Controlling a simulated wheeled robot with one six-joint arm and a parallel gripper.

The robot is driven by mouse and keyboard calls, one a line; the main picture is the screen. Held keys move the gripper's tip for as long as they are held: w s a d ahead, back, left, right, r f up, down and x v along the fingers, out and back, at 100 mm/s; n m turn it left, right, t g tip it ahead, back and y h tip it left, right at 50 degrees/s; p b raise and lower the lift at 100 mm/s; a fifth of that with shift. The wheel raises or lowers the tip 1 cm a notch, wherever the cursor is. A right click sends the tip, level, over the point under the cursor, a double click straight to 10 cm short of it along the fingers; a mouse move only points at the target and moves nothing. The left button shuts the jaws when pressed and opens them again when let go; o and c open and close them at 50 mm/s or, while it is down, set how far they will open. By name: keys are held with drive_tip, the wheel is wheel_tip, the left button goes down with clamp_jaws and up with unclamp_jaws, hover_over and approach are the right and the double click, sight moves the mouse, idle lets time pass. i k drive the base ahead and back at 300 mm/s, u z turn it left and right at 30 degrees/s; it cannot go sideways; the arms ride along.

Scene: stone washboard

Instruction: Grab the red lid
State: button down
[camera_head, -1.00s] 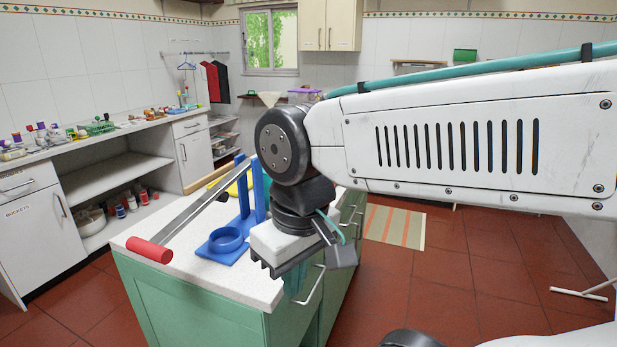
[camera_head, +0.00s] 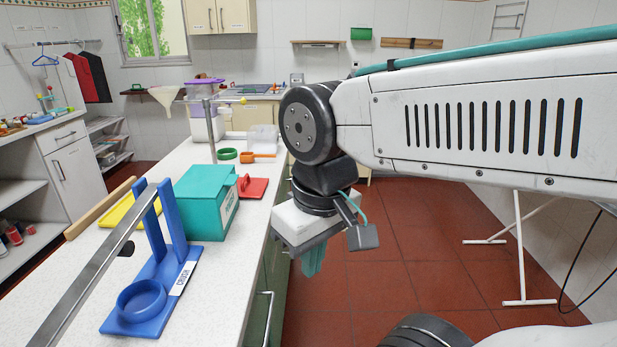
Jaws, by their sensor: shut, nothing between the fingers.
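The red lid (camera_head: 252,187) lies flat on the white counter, just right of the teal box, with a small raised handle on it. My gripper (camera_head: 313,262) hangs pointing down beyond the right edge of the counter, nearer to me than the lid and to its right. Its teal fingers are together with nothing between them.
The teal box (camera_head: 207,202) stands beside the lid. A blue stand with a ring (camera_head: 142,300) and a long metal lever (camera_head: 80,290) take up the near counter. A green ring (camera_head: 228,154) and orange scoop (camera_head: 258,157) lie behind. Red floor (camera_head: 400,290) is open at right.

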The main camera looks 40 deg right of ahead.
sight(248, 187)
drive_tip(key=z, duration=0.45)
drive_tip(key=k, duration=1.25)
drive_tip(key=z, duration=0.8)
drive_tip(key=i, duration=0.8)
drive_tip(key=z, duration=0.6)
drive_tip(key=i, duration=0.75)
drive_tip(key=u, duration=0.8)
drive_tip(key=i, duration=0.9)
drive_tip(key=u, duration=0.85)
